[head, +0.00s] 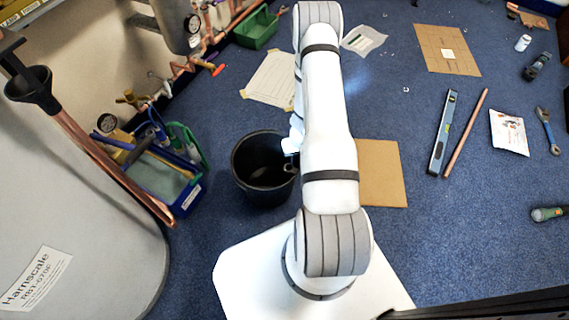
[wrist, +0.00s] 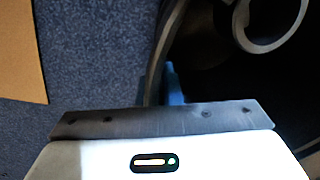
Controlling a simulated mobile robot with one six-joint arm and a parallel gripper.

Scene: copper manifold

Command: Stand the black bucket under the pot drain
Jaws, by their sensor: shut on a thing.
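The black bucket (head: 252,165) stands upright on the blue carpet, left of my arm in the head view. In the wrist view its rim and dark wall (wrist: 205,65) fill the upper right. My gripper (wrist: 165,88) is shut on the bucket's rim. In the head view my gripper (head: 290,150) is at the bucket's right side, mostly hidden by my arm. A steel pot (head: 176,25) with a gauge is at the upper left. A red-handled valve (head: 217,70) sits on copper pipe below it; I cannot tell whether this is the drain.
A blue tool tote (head: 182,203) stands left of the bucket, beside a large grey tank (head: 95,250). A paper sheet (head: 270,78) lies beyond the bucket, with a green tray (head: 257,30) farther back. A brown board (head: 382,172) lies right of my arm. Carpet shows between bucket and sheet.

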